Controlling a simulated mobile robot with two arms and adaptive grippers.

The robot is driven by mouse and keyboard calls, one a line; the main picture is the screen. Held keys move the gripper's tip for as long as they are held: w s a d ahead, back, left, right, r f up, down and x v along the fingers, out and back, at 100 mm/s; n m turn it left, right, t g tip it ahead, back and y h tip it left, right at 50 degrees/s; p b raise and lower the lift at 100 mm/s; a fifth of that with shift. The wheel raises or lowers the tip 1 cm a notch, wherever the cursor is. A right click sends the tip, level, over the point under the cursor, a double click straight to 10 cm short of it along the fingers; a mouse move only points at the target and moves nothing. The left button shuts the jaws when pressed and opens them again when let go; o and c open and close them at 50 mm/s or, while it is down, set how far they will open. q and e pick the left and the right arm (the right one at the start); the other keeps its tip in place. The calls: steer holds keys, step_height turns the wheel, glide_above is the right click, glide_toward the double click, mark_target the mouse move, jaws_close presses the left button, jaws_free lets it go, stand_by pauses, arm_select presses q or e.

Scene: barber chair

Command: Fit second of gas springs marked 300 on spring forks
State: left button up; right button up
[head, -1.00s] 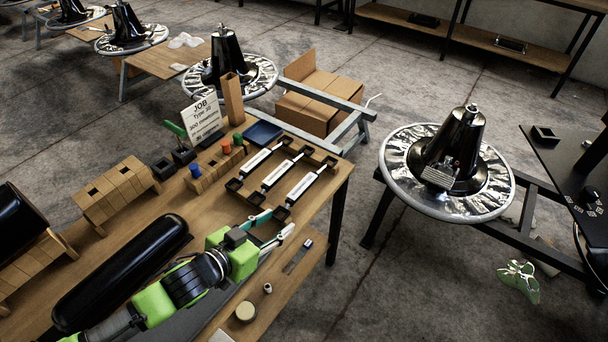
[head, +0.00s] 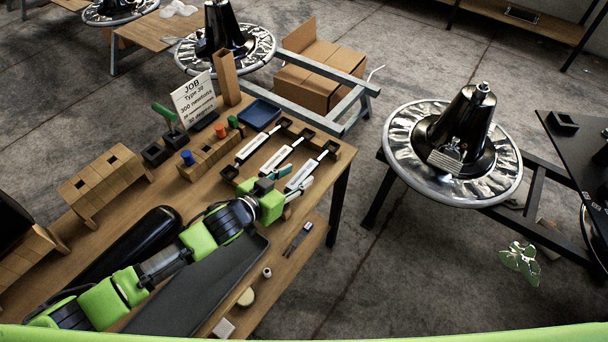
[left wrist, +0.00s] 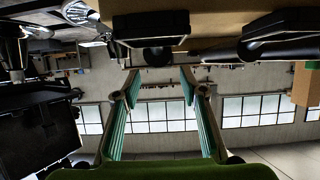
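Three pale gas springs lie side by side in black end holders on the wooden table: a left one (head: 258,148), a middle one (head: 282,155) and a right one (head: 305,171). Their markings are too small to read. My left gripper (head: 291,177) is at the near end of the right spring, its teal fingers spread to either side. In the left wrist view, the fingers (left wrist: 160,105) are wide apart with nothing held between them. A black holder (left wrist: 150,24) shows beyond their tips. I cannot make out the spring forks. My right gripper is out of view.
A black cone on a chrome round base (head: 402,165) stands right of the table. A job card (head: 194,97), wooden blocks (head: 105,183), a blue tray (head: 260,114) and a long black cylinder (head: 135,240) share the table. Concrete floor lies between table and base.

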mark_target(303, 173)
arm_select(q)
steer(key=x, duration=0.4)
steer(key=shift+s+f, duration=0.15)
steer(key=shift+f, duration=0.1)
steer(key=shift+w+d+f, duration=0.2)
steer(key=shift+w+f, duration=0.05)
steer(key=shift+w, duration=0.15)
steer(key=shift+c, duration=1.1)
jaws_close()
steer(key=shift+r, duration=0.1)
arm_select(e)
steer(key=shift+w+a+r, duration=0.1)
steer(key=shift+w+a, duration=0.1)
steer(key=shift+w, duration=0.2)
